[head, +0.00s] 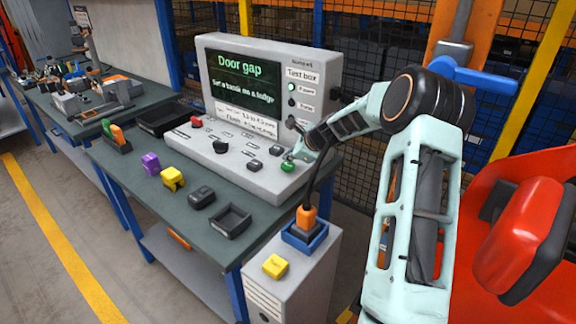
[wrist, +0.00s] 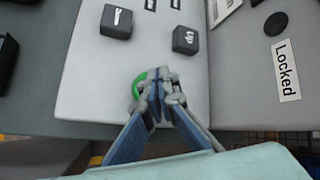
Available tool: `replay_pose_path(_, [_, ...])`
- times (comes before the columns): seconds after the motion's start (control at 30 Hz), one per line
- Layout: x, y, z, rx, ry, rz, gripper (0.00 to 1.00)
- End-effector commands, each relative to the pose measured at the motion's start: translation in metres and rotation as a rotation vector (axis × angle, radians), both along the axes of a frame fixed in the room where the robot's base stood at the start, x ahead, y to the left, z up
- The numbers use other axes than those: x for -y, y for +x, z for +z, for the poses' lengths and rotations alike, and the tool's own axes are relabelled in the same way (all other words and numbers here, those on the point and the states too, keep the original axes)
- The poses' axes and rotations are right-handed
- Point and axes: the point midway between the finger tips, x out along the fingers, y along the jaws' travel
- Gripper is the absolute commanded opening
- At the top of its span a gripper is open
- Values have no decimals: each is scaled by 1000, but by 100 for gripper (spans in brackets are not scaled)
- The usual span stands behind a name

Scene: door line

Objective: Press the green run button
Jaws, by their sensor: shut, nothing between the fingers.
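The green button (head: 288,168) sits at the right end of the sloped grey panel of the test box (head: 240,178). In the wrist view the green button (wrist: 138,84) shows as a green rim, partly hidden by my fingers. My gripper (head: 292,158) is shut and empty, with its fingertips right at the button. In the wrist view the fingertips of my gripper (wrist: 158,74) cover the right part of the button. I cannot tell whether they touch it. The screen (head: 243,85) reads "Door gap" and a smaller line below.
Dark keys (wrist: 186,40) lie beyond my fingertips on the panel. A "Locked" label (wrist: 287,70) is at right. On the bench (head: 130,185) stand purple and yellow blocks and a black tray (head: 231,221). A white cabinet (head: 300,278) with a yellow block stands in front.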

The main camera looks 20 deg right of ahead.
Motion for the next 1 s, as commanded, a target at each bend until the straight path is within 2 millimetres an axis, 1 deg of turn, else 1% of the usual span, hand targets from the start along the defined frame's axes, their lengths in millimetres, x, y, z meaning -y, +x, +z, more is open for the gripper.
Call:
replay_pose_path(0.23, [0, 0, -9, 0, -1, 1, 0])
replay_pose_path(0.6, [0, 0, -8, 0, 0, 0, 0])
replay_pose_path(1.0, [0, 0, -13, 0, 0, 0, 0])
